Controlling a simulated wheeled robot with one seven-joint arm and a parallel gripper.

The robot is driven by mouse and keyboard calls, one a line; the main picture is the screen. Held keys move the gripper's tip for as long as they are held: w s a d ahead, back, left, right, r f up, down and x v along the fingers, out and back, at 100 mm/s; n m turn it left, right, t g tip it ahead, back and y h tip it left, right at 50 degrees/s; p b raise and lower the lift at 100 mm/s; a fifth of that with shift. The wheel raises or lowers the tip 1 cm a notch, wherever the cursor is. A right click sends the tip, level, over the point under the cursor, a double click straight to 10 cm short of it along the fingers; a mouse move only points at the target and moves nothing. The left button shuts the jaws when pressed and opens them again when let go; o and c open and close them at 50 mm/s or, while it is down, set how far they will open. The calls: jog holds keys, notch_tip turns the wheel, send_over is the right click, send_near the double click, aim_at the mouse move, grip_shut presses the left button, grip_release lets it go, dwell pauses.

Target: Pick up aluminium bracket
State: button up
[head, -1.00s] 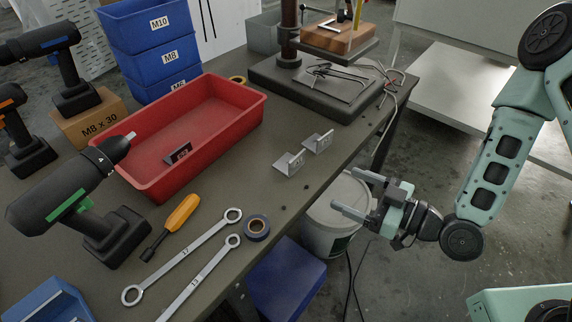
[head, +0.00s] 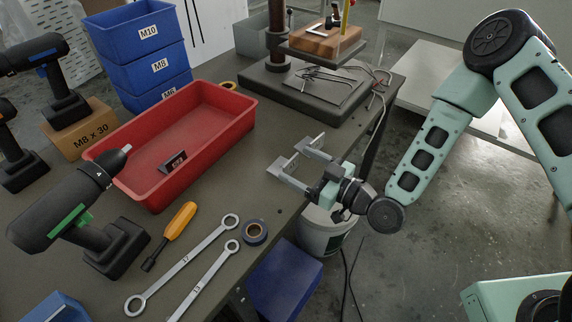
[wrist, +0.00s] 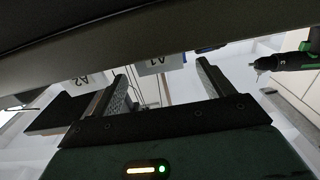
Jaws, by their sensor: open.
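Two small grey aluminium brackets stand on the bench near its right edge. The nearer bracket (head: 287,161), partly hidden by my fingers in the head view, shows an A1 label in the wrist view (wrist: 160,65). The farther bracket (head: 316,141) shows an A2 label in the wrist view (wrist: 84,80). My gripper (head: 284,159) is open, reaching in over the bench edge from the right. In the wrist view its fingers (wrist: 163,80) are spread with the A1 bracket seen between them and the A2 bracket outside the left finger. Finger contact cannot be told.
A red bin (head: 215,141) holding a dark labelled part lies left of the brackets. A drill-press stand (head: 300,91) is behind them. A tape roll (head: 255,231), wrenches (head: 190,261) and a screwdriver (head: 178,222) lie nearer. A white bucket (head: 326,238) stands below the edge.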

aim_at(292, 160)
jog(key=p+x, duration=0.1)
jog(key=x, duration=0.4)
jog(key=shift+r, duration=0.15)
jog(key=c, duration=1.1)
jog(key=shift+r, duration=0.1)
